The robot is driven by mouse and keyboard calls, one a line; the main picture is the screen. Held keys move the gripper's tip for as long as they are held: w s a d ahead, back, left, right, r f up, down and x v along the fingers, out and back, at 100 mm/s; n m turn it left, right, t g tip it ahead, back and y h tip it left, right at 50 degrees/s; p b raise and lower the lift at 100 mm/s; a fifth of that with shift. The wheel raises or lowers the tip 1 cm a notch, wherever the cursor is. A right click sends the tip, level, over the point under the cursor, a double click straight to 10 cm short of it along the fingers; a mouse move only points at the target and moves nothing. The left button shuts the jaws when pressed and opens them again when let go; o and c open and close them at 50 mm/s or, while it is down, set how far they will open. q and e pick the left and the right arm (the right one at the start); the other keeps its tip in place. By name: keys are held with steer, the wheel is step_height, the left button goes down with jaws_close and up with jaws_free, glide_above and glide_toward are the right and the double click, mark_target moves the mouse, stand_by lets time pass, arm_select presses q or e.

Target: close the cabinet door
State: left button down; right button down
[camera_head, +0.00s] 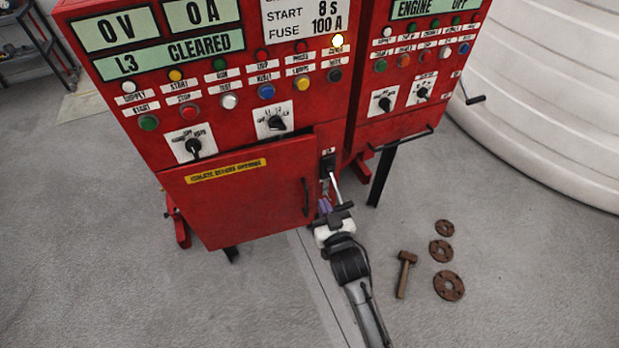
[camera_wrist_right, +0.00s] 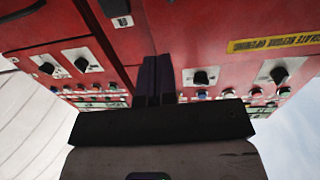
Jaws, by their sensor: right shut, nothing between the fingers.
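The red cabinet door (camera_head: 240,197) is the lower panel of the left red cabinet (camera_head: 148,91), with a yellow warning label (camera_head: 227,171) and a black handle (camera_head: 306,197) near its right edge. It looks slightly ajar, its right edge standing out from the cabinet front. My right gripper (camera_head: 324,205) is shut and empty, just right of the door's handle edge; I cannot tell whether it touches the door. In the right wrist view its dark fingers (camera_wrist_right: 158,77) are together, with red panels and the yellow label (camera_wrist_right: 274,41) beyond. My left gripper is not in view.
A silver lever (camera_head: 335,186) is at the cabinet's right side, close to my right gripper. A second red cabinet (camera_head: 408,112) stands to the right. A hammer (camera_head: 404,273) and several rusty flanges (camera_head: 449,286) lie on the grey floor. A large white tank (camera_head: 560,100) is at right.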

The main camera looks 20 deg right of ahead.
mark_target(309, 171)
steer(key=w, duration=0.3)
steer(key=w+b, duration=0.1)
steer(key=w, duration=0.3)
steer(key=w+b, duration=0.1)
steer(key=w, duration=0.2)
steer(key=shift+w+d, duration=0.25)
